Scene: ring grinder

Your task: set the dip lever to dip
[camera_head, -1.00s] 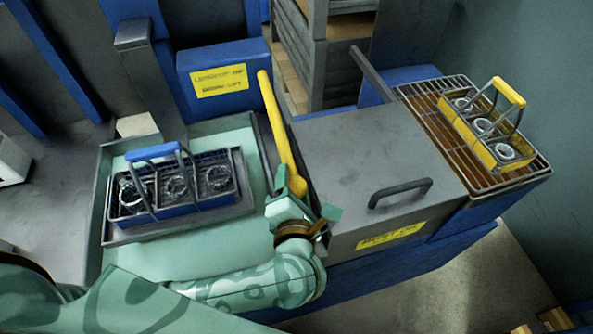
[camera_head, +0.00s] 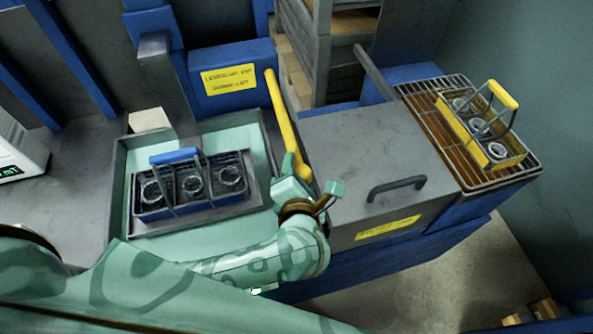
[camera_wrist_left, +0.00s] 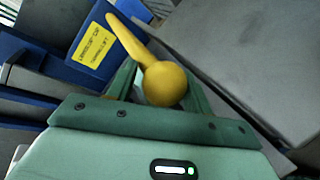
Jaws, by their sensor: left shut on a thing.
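The yellow dip lever (camera_head: 281,110) runs from the blue housing with a yellow label (camera_head: 229,80) down toward me, between the tank on the left and the grey lidded box. My left gripper (camera_head: 299,178) is shut on its near end. In the left wrist view the lever's round yellow knob (camera_wrist_left: 165,83) sits between the two green fingers. The label also shows there (camera_wrist_left: 94,43), but its words are hard to read. My right gripper is not in view.
A blue-handled basket with several rings (camera_head: 193,189) sits in the pale green tank (camera_head: 124,205). The grey box's lid (camera_head: 365,150) is closed. A yellow basket with rings (camera_head: 481,133) stands on a wire rack (camera_head: 432,97) at right.

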